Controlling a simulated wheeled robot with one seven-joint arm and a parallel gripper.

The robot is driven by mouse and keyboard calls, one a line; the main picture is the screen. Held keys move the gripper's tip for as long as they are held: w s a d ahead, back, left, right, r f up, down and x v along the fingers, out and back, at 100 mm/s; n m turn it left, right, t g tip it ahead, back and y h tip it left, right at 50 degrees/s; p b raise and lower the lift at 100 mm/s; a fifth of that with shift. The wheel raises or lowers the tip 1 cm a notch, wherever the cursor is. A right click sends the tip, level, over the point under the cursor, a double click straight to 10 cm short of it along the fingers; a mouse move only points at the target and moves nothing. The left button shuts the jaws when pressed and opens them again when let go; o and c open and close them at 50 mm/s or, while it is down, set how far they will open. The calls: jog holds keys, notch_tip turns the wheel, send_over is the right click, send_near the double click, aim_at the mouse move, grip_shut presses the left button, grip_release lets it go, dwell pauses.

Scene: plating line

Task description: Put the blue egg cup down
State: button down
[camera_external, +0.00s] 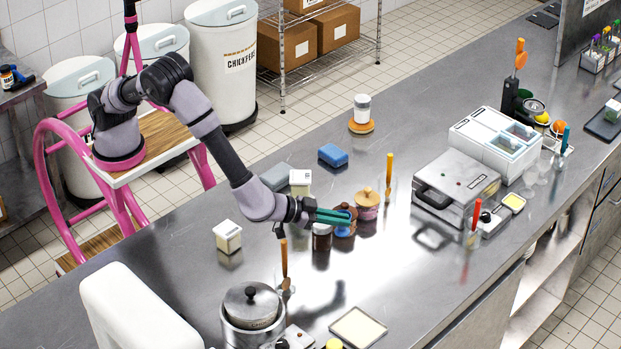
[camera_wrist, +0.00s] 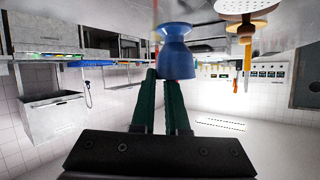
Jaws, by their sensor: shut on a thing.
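The blue egg cup (camera_external: 346,209) is at the tips of my gripper (camera_external: 338,215) in the external view. In the wrist view the blue egg cup (camera_wrist: 176,52) is at the ends of the green fingers (camera_wrist: 163,80). My gripper is shut on it. A brown jar (camera_external: 322,238) stands just below the fingers, and a reddish-brown object shows close under the cup. The fingers partly hide the cup in the external view, so I cannot tell whether its base touches anything.
A pink pot with a wooden lid (camera_external: 367,205) stands just right of the cup. An orange-handled tool (camera_external: 389,172) stands beyond it. A blue sponge-like block (camera_external: 333,155) lies behind. A steel pot (camera_external: 251,305) is at the front. Bare counter (camera_external: 400,265) lies to the right.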

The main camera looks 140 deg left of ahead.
jog(key=s+d, duration=0.6)
jog(key=d, duration=0.3)
jog(key=shift+s+d+f, duration=0.1)
jog(key=shift+s+f, duration=0.1)
jog(key=shift+f, duration=1.4)
jog(key=shift+s+d+f, duration=0.15)
jog(key=shift+s+f, duration=0.05)
jog(key=shift+f, duration=1.35)
jog(key=shift+s+d+f, duration=0.1)
jog(key=shift+s+f, duration=0.1)
jog(key=shift+f, duration=1.4)
jog(key=c, duration=0.9)
grip_release()
jog(key=shift+f, duration=0.15)
